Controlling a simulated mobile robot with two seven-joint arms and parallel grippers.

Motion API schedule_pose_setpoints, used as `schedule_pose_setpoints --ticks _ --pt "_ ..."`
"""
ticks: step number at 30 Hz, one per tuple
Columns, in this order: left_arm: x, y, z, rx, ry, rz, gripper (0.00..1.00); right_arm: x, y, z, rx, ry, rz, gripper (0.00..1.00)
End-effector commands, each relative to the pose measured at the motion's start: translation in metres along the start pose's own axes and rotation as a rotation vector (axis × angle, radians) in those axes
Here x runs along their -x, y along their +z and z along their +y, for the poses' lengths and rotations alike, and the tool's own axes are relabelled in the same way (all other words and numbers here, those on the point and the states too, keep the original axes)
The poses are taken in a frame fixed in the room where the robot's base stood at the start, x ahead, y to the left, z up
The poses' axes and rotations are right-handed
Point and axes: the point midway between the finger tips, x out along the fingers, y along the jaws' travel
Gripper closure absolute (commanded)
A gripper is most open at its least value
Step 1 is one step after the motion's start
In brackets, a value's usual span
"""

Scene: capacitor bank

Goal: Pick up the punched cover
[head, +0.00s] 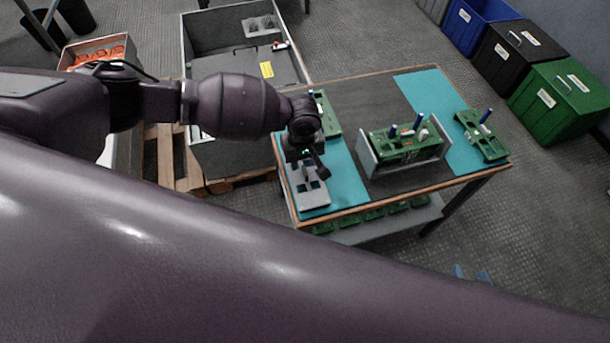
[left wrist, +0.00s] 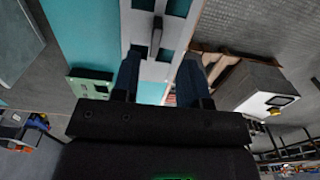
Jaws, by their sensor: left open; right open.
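The punched cover (head: 312,198) is a light grey plate with rectangular openings. It lies on the teal mat at the left end of the table in the head view. My left gripper (head: 309,172) is over its far part and hides some of it. In the left wrist view the cover (left wrist: 139,20) runs down from the top edge, with a raised grey handle (left wrist: 156,38) near its middle. The two dark fingers of my left gripper (left wrist: 158,80) are apart, with nothing clearly held between them. Whether they touch the cover cannot be told. My right gripper is out of view.
A grey holder with a green board (head: 404,147) stands mid-table. Another green board (head: 482,137) lies on the right teal mat (head: 428,88), and one (head: 327,113) is behind my left gripper. A large grey bin (head: 205,65) stands behind the table. My own arm fills the foreground.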

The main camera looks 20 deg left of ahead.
Motion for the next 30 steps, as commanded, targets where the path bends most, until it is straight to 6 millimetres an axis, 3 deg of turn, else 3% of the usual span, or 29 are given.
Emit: schedule_pose_setpoints --ticks 13,23,30 --pt "-0.048 0.001 0.006 -0.001 0.000 -0.001 0.60 -0.004 0.007 0.000 0.004 -0.001 -0.003 0.54" --pt "-0.053 0.001 0.006 -0.001 0.001 0.000 0.60 0.001 0.015 0.001 0.002 0.002 -0.018 0.54" --pt "-0.053 0.001 0.005 -0.001 0.001 0.000 0.96 0.000 0.014 0.001 0.002 0.002 -0.015 0.54"
